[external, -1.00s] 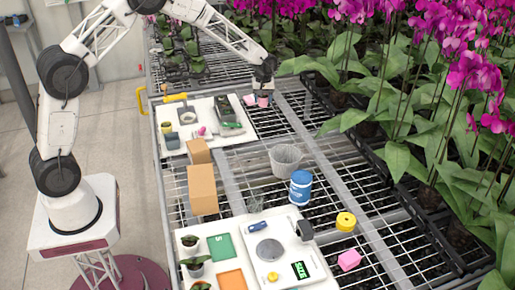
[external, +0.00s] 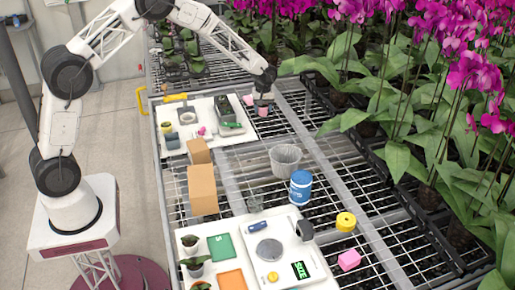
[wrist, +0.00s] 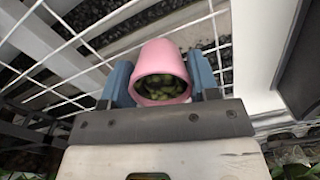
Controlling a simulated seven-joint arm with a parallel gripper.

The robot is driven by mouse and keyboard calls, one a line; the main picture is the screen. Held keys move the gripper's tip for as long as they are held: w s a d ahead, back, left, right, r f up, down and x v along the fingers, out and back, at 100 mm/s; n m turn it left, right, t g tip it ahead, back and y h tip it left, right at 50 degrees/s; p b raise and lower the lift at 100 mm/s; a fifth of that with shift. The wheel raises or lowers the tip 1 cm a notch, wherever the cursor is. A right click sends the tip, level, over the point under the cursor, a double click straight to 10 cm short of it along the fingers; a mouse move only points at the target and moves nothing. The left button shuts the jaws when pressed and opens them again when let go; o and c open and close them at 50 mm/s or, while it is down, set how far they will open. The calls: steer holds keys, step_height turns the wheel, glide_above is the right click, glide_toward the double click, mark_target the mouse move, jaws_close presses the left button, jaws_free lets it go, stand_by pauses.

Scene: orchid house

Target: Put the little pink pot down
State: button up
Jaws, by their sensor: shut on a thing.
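The little pink pot (wrist: 161,75) is between the two blue fingers of my gripper (wrist: 162,88) in the wrist view. The fingers press on its sides, and green bits show inside its mouth. In the external view the pot (external: 263,112) shows small and pink below my gripper (external: 264,101), just right of the far white tray (external: 236,139). It is over the wire bench top (external: 290,132). I cannot tell whether its base touches the wires.
Orchids (external: 345,85) with broad leaves stand to the right. A clear cup (external: 285,160) and a blue tub (external: 300,187) stand nearer on the bench. Bare mesh lies between cup and gripper.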

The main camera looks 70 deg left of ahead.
mark_target(264, 103)
steer(key=shift+f, duration=0.1)
steer(key=o, duration=0.9)
steer(key=shift+o, duration=0.2)
step_height(264, 103, up, 12)
stand_by(0.4)
stand_by(0.4)
stand_by(0.4)
